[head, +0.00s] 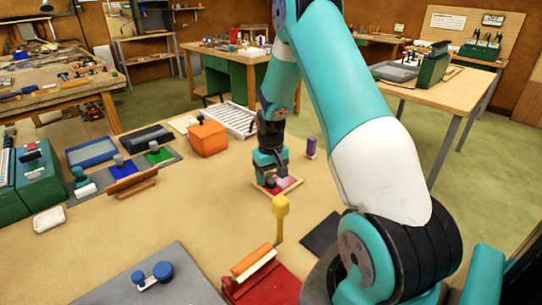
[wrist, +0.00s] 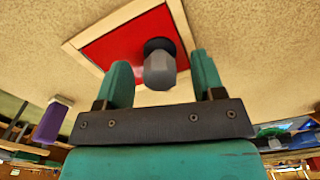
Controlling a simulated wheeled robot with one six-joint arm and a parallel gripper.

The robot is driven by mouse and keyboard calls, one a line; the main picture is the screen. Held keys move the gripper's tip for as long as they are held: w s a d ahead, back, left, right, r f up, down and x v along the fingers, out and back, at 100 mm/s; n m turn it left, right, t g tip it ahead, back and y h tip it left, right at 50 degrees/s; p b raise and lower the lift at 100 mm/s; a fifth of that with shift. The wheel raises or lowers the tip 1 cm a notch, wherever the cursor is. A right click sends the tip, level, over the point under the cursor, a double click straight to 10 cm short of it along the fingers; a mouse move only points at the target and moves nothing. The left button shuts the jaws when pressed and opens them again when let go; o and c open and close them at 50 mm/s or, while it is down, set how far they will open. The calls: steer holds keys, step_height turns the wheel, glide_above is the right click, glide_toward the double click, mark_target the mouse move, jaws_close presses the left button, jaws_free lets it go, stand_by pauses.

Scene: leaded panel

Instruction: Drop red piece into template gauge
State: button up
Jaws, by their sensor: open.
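The red piece (wrist: 132,42) is a flat red square with a grey knob (wrist: 160,68) on a black base. It lies within the pale wooden frame of the template gauge (wrist: 88,52); I cannot tell whether it is fully seated. In the head view the red piece (head: 287,187) shows partly, and the gauge (head: 293,190) rests on the table. My gripper (wrist: 161,62) is open, with one teal finger on each side of the knob and gaps visible. In the head view my gripper (head: 271,180) is low over the gauge and hides part of it.
A purple block (head: 311,147) stands just behind the gauge. A yellow paddle (head: 280,208) stands upright in front of it. An orange bin (head: 207,138) and a white rack (head: 232,118) are behind left. Blue (head: 122,168) and green (head: 158,156) pieces lie further left.

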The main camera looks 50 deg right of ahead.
mark_target(271, 174)
step_height(271, 174, up, 17)
steer(key=b, duration=0.2)
steer(key=shift+f, duration=0.15)
steer(key=shift+a, duration=0.1)
stand_by(0.3)
steer(key=s+a+r+n+t+y, duration=0.1)
steer(key=s+a+r+n, duration=0.15)
steer(key=a, duration=0.85)
steer(key=s+a+r+n+y, duration=0.1)
steer(key=s+a+r+n, duration=0.2)
steer(key=a, duration=0.7)
steer(key=s+a+n+g+y, duration=0.1)
steer(key=s+a+n, duration=0.4)
steer(key=s+a, duration=0.8)
steer(key=s+y, duration=0.1)
steer(key=s, duration=0.2)
steer(key=shift+s+f, duration=0.2)
steer(key=shift+f, duration=0.2)
steer(key=shift+a, duration=0.1)
